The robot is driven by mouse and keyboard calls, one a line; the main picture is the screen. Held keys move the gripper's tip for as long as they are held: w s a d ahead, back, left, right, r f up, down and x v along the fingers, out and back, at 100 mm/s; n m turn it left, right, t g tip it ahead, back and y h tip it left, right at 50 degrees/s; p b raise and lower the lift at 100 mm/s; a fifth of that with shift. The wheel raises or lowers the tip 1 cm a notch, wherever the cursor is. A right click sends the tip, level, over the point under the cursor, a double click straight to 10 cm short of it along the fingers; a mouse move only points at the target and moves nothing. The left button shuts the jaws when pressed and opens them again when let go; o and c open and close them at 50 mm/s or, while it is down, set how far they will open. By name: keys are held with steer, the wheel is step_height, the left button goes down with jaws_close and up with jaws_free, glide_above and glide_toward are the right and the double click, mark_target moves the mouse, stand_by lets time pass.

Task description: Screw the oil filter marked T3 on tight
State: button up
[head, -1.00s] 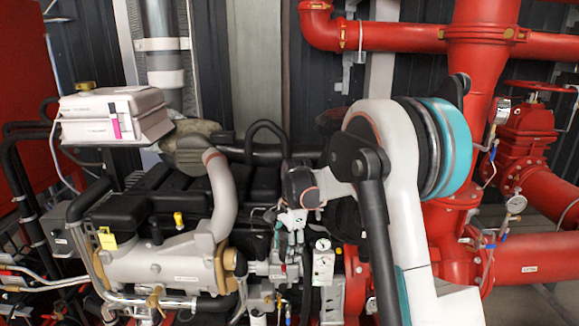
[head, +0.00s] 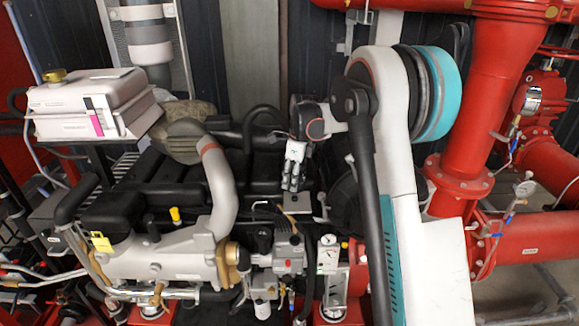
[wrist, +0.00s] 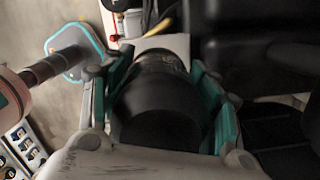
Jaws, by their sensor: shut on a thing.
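My gripper (wrist: 165,105) is shut on a black cylinder, which looks like the oil filter (wrist: 155,115). The teal-edged fingers lie along both its sides in the wrist view. Faint lettering shows near its far end, but I cannot read a T3 mark. In the head view my gripper (head: 293,172) is above the engine's right part, just over a light flat plate (head: 297,203). The filter is mostly hidden there by the fingers. I cannot tell whether it touches any mount or thread.
The black engine (head: 170,185) with a grey curved pipe (head: 218,185) stands left. A gauge panel (head: 329,260) is below my gripper. Red pipes (head: 495,75) stand right. A white tank (head: 90,105) is at the far left.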

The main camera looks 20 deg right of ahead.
steer(key=shift+w, duration=0.1)
steer(key=shift+f+b, duration=1.5)
steer(key=shift+f, duration=0.9)
steer(key=shift+f+b, duration=0.3)
steer(key=shift+b, duration=0.6)
stand_by(1.2)
steer(key=o, duration=0.6)
steer(key=c, duration=0.9)
steer(key=shift+m+b, duration=0.5)
steer(key=shift+m, duration=1.2)
steer(key=shift+w+m, duration=0.1)
steer(key=shift+m, duration=0.6)
steer(key=shift+d+m+t+h+b, duration=0.1)
steer(key=shift+m+t+h+b, duration=0.3)
steer(key=shift+m, duration=0.6)
